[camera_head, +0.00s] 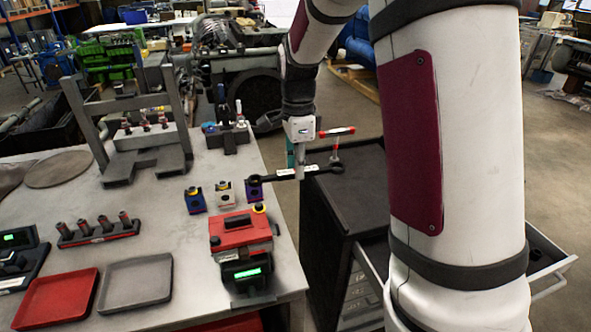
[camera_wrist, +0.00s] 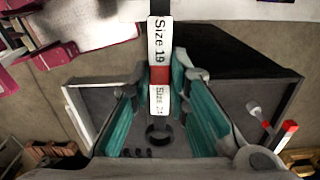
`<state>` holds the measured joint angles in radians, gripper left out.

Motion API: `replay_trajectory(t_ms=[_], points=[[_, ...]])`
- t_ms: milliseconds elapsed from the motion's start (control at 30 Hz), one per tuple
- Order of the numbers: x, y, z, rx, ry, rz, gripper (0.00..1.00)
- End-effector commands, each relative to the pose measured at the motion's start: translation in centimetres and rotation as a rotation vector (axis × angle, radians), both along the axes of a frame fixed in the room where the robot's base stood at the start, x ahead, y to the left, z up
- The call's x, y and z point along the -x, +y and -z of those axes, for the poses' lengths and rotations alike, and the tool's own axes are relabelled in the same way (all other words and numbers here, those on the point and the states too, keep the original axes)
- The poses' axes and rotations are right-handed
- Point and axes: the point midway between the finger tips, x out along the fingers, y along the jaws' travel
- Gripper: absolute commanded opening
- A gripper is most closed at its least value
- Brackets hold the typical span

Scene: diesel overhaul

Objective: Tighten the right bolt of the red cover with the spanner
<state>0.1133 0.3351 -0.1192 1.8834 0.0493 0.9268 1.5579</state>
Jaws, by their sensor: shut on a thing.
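My gripper (camera_head: 298,168) is shut on a dark spanner (camera_head: 312,169), above the gap between the bench and the black cabinet. The spanner lies level, one ring end pointing left near the bench edge, the other right over the cabinet. In the wrist view the spanner (camera_wrist: 159,45) runs between the teal finger pads, with labels "Size 19" and "Size 24" and a red band. A red box-like unit (camera_head: 227,229) with a dark top handle stands at the bench's right edge. I cannot tell whether it is the red cover, and no right bolt can be made out.
A green-lit display (camera_head: 248,271) stands before the red unit. A red-handled tool (camera_head: 337,132) stands at the black cabinet (camera_head: 345,200). Red (camera_head: 54,299) and grey (camera_head: 135,284) trays lie left.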

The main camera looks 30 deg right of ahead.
Motion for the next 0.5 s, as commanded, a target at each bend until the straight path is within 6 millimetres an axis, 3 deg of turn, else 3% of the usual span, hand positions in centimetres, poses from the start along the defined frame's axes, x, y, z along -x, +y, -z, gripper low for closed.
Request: replay_trajectory(t_ms=[33, 367, 500], points=[[-1.2, -0.1, 0.7, -0.001, -0.001, -0.063, 0.00], [-6.0, 0.2, 3.2, -0.001, 0.000, -0.563, 0.00], [-5.7, 0.3, 6.3, -0.003, 0.004, -0.574, 0.00]])
